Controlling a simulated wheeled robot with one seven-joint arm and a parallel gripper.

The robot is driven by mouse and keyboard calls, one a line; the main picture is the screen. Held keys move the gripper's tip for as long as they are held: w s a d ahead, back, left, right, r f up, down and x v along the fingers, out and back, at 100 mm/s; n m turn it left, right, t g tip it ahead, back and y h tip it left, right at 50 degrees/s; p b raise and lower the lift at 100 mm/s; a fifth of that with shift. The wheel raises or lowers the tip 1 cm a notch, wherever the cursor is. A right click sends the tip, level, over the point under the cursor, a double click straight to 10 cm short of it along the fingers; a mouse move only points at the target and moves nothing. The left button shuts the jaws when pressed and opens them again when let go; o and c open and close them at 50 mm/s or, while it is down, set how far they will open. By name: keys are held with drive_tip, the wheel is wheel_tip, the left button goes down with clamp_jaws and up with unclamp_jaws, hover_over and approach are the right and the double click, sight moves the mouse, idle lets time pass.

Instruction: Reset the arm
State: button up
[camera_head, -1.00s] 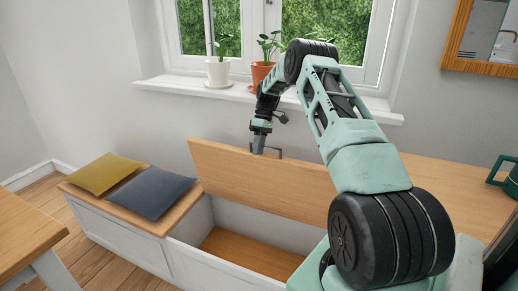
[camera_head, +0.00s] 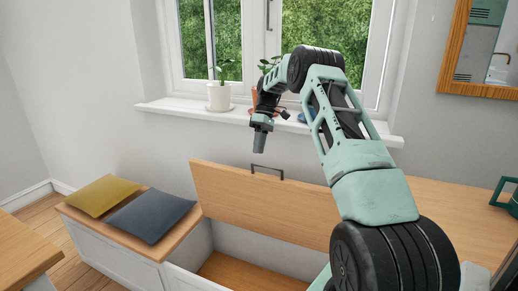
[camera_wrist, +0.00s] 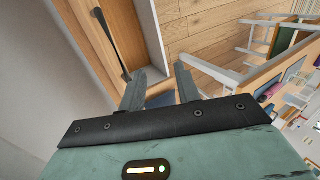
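My gripper (camera_head: 260,150) hangs from my raised arm in front of the wall, just above the open wooden bench lid (camera_head: 255,208). The lid stands tilted up at the back of the bench, with a dark bar handle (camera_head: 267,168) on its top edge. In the wrist view, the two fingers of my gripper (camera_wrist: 165,72) are apart with nothing between them. The handle (camera_wrist: 110,40) shows there to the left of the fingers, apart from them or nearly so. Depth between them is hard to tell.
The open bench compartment (camera_head: 228,271) looks empty. A yellow cushion (camera_head: 104,195) and a grey cushion (camera_head: 150,214) lie on the left bench section. A white pot (camera_head: 219,97) stands on the windowsill (camera_head: 170,106); another plant is partly behind my arm. A green mug (camera_head: 509,197) is at right.

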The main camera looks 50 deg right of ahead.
idle(0.3)
drive_tip(key=w+a+r+n+h+p, duration=0.1)
drive_tip(key=a+r, duration=0.2)
drive_tip(key=a, duration=0.7)
drive_tip(key=w+a+r, duration=0.1)
drive_tip(key=a+r, duration=0.1)
drive_tip(key=a, duration=0.8)
drive_tip(key=s+a+r+h+p, duration=0.1)
drive_tip(key=s+a, duration=0.1)
drive_tip(key=a, duration=0.3)
drive_tip(key=s+a+r+n, duration=0.1)
drive_tip(key=s+a, duration=0.2)
drive_tip(key=a, duration=0.3)
drive_tip(key=s+a+r+h+p, duration=0.1)
drive_tip(key=s+a, duration=0.1)
drive_tip(key=a, duration=0.3)
drive_tip(key=s+a+r+n, duration=0.1)
drive_tip(key=s+a, duration=1)
drive_tip(key=s, duration=0.3)
drive_tip(key=s+a+f+t+h+p, duration=0.1)
drive_tip(key=s, duration=1.3)
drive_tip(key=shift+a+f+n+t+p, duration=0.15)
drive_tip(key=shift+f+n+t+p, duration=0.15)
drive_tip(key=shift+f+t+p, duration=0.1)
